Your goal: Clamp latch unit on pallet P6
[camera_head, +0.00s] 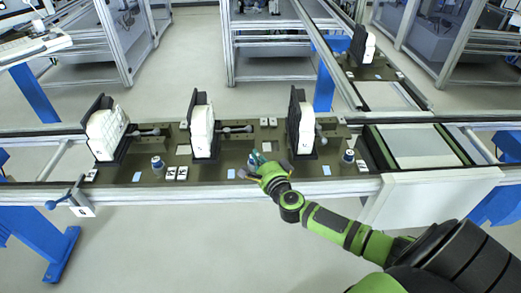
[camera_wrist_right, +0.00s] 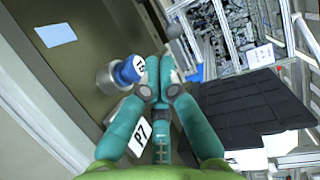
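Several pallets stand in a row on the conveyor, each with an upright unit of black plate and white block: left (camera_head: 103,134), middle (camera_head: 201,132) and right (camera_head: 306,130). A clamp lever with a ball end (camera_head: 240,129) lies beside the middle unit. My right gripper (camera_head: 256,160) is low over the pallets, between the middle and right units. In the wrist view its teal fingertips (camera_wrist_right: 157,72) are together beside a blue-capped metal cylinder (camera_wrist_right: 128,72). I see nothing between them; contact is unclear. A card there (camera_wrist_right: 138,138) reads P7. I cannot read P6 anywhere. My left gripper is out of view.
Blue-capped cylinders stand at left (camera_head: 157,163) and right (camera_head: 348,156). The front rail (camera_head: 150,196) runs below the pallets. Another unit (camera_head: 362,46) stands at the back right.

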